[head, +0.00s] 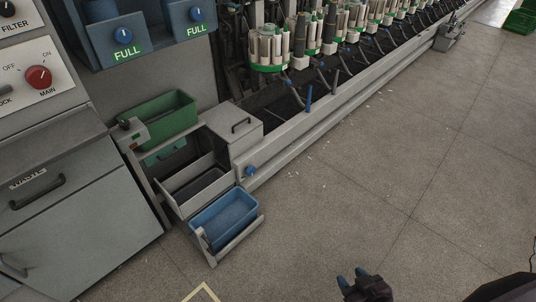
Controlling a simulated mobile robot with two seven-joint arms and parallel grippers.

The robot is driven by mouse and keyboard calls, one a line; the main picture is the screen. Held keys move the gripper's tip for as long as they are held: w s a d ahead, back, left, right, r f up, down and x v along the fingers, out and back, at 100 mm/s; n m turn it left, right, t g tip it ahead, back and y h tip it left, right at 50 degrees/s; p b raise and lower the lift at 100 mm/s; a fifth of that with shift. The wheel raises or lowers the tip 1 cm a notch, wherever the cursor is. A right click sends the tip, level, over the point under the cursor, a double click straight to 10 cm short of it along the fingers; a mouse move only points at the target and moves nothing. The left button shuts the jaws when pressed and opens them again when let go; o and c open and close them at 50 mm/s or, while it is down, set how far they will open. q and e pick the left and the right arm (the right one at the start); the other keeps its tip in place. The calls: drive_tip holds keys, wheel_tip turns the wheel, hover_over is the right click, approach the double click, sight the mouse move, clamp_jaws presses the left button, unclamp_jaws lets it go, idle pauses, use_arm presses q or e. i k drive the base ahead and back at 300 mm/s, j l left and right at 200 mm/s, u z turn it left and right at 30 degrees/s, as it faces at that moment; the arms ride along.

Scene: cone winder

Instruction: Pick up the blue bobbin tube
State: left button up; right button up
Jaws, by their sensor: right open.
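A slim blue upright piece (308,98), which looks like the blue bobbin tube, stands at the front ledge of the winder in the upper middle of the head view. It is small, and I cannot tell its exact shape or how it is held. My right gripper (352,278) is at the bottom edge, over the floor, well below and apart from it. Its two blue-tipped fingers are spread and nothing shows between them. My left gripper is not in view.
The winder (370,72) runs to the upper right with several tubes and pale spools. A blue bin (224,216), a grey bin (196,184) and a green bin (163,116) stand at its near end. A grey cabinet (70,225) is left. The floor (420,160) at right is clear.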

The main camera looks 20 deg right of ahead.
sight(309, 95)
drive_tip(key=i+l+z, duration=0.15)
drive_tip(key=l, duration=0.4)
drive_tip(key=i+l+z, duration=0.2)
drive_tip(key=i+l, duration=0.2)
drive_tip(key=i+l+z, duration=0.15)
drive_tip(key=i+l, duration=0.2)
drive_tip(key=l, duration=0.15)
